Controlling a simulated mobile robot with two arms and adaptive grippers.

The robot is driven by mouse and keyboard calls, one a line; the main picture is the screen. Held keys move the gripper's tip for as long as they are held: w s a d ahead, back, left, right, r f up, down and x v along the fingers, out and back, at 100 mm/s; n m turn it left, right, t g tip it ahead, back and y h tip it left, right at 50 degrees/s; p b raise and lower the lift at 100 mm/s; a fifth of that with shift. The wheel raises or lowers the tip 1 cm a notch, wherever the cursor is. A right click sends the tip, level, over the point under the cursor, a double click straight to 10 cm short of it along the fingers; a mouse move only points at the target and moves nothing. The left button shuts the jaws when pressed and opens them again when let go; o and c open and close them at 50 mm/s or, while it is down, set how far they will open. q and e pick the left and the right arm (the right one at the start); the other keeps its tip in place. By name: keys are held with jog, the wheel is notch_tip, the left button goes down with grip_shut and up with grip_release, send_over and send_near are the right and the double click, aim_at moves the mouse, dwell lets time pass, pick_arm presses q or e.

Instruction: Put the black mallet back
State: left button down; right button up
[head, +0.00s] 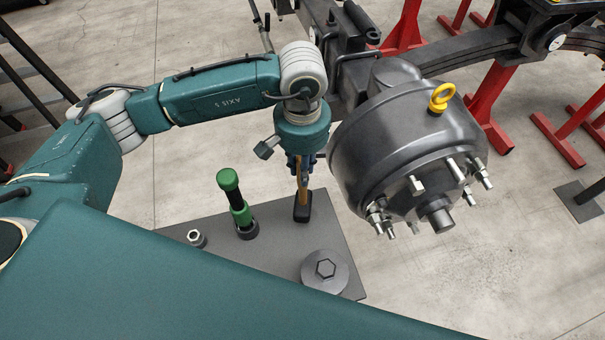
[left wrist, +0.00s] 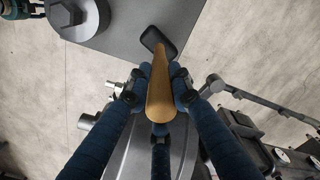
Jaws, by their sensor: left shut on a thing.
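The black mallet has a tan wooden handle and a black head (head: 303,207). It hangs upright, head down, over the right part of the grey plate (head: 278,225); I cannot tell whether the head touches the plate. My left gripper (head: 300,165) is shut on the handle, its blue fingers just below the teal wrist. In the left wrist view, the handle (left wrist: 160,95) sits between the left gripper's fingertips (left wrist: 156,87), and the head shows beyond it over the plate's edge. My right gripper is not in view.
A big grey hub housing (head: 400,150) with studs is close right of the gripper. Red stands (head: 490,105) are behind.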

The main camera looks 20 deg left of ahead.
aim_at(303, 197)
pick_arm(q)
notch_tip(303, 197, down, 4)
jog(key=shift+r+p, duration=0.15)
jog(key=shift+p, duration=0.3)
jog(key=shift+f, duration=0.2)
jog(key=c, duration=1.6)
grip_release()
jog(key=shift+o, duration=0.2)
jog(key=shift+r, duration=0.1)
